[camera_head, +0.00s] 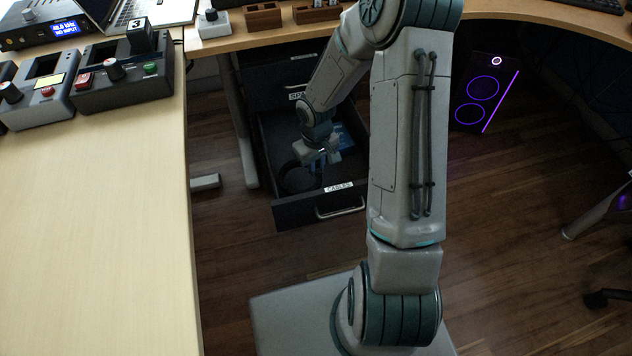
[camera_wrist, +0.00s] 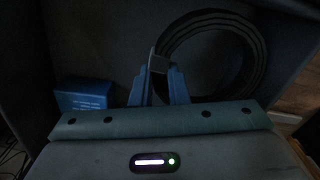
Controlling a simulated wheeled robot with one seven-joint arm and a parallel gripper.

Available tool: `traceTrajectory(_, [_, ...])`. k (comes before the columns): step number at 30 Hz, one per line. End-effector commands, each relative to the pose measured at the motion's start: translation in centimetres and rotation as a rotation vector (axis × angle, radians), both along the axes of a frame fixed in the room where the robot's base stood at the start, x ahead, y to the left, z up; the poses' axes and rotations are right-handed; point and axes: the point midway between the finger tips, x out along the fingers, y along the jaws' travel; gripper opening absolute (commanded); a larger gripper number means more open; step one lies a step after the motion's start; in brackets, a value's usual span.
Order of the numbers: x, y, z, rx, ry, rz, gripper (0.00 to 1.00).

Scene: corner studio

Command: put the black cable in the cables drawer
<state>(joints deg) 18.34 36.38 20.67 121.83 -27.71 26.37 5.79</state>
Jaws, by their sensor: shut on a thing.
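The black cable (camera_wrist: 246,62) is a round coil with a small grey tie on its side. My gripper (camera_wrist: 158,86) is shut on the coil at this tie. In the head view the coil (camera_head: 292,181) shows dark inside the open cables drawer (camera_head: 290,212), with my gripper (camera_head: 321,158) reaching down over it. The drawer front bears a white CABLES label and a metal handle. Whether the coil touches the drawer floor I cannot tell.
A blue box (camera_wrist: 84,97) lies in the drawer beside the coil. A closed drawer (camera_head: 285,75) is above. The wooden desk (camera_head: 95,220) runs along the left, with control boxes (camera_head: 122,85) on it. A computer tower (camera_head: 487,92) stands at the right.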

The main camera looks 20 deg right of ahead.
Motion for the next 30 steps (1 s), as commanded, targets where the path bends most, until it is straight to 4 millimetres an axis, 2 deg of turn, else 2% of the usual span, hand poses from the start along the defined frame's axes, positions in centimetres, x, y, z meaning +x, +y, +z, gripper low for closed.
traceTrajectory(1, [0.0,0.0,-1.1,0.0,0.001,0.0,0.0])
traceTrajectory(8, [0.0,0.0,-2.6,0.0,-0.001,0.0,0.0])
traceTrajectory(14, [0.0,0.0,-5.5,0.0,0.0,0.001,0.0])
traceTrajectory(27, [0.1,0.0,-6.1,-0.001,-0.001,0.0,0.0])
traceTrajectory(28, [0.0,0.0,-6.0,-0.001,-0.001,0.0,0.23])
traceTrajectory(30, [0.0,0.0,-6.0,-0.001,-0.001,0.0,0.36])
